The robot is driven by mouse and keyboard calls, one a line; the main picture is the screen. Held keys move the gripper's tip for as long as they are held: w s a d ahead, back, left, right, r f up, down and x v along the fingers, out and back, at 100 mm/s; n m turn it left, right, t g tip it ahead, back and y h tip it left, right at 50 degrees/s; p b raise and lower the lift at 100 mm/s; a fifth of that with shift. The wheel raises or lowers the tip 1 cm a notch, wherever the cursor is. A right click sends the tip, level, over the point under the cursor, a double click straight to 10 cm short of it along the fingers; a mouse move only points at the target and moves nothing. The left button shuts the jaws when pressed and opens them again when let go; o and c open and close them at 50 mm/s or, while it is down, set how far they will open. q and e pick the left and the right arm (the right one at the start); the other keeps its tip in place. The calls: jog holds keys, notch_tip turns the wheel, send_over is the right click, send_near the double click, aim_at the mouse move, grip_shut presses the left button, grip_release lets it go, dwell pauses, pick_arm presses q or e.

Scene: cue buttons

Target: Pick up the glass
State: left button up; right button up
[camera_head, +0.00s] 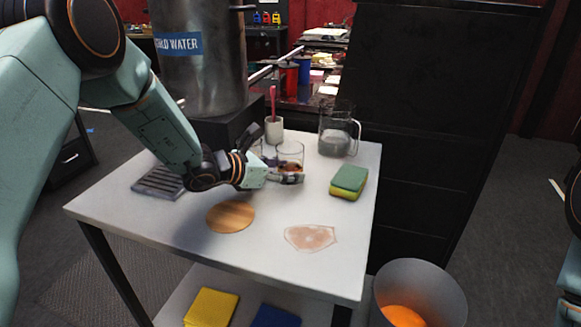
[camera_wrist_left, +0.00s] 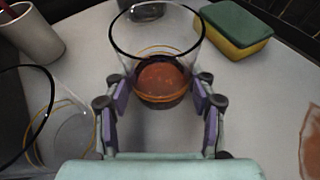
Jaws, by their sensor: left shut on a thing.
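The glass (camera_head: 290,153) is clear, with a little reddish-brown liquid in the bottom, and stands upright at the middle of the white table (camera_head: 275,250). My left gripper (camera_head: 284,176) is shut on it low down. In the left wrist view the glass (camera_wrist_left: 160,38) sits between the purple-padded fingers of my left gripper (camera_wrist_left: 158,92), one on each side. I cannot see a clear gap under the glass. A second, clear glass (camera_wrist_left: 72,135) stands close by at the left in the wrist view. My right gripper is not in view.
Behind stand a white cup (camera_head: 274,130) with a red stick and a glass jug (camera_head: 338,141). A green-yellow sponge (camera_head: 349,181) lies to the right. A wooden coaster (camera_head: 230,217) and pinkish spill (camera_head: 310,237) lie in front. A bin (camera_head: 440,285) stands on the floor.

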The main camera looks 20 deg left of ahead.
pick_arm(q)
jog(key=shift+r, duration=0.25)
jog(key=shift+r+p, duration=1.05)
jog(key=shift+r, duration=3.7)
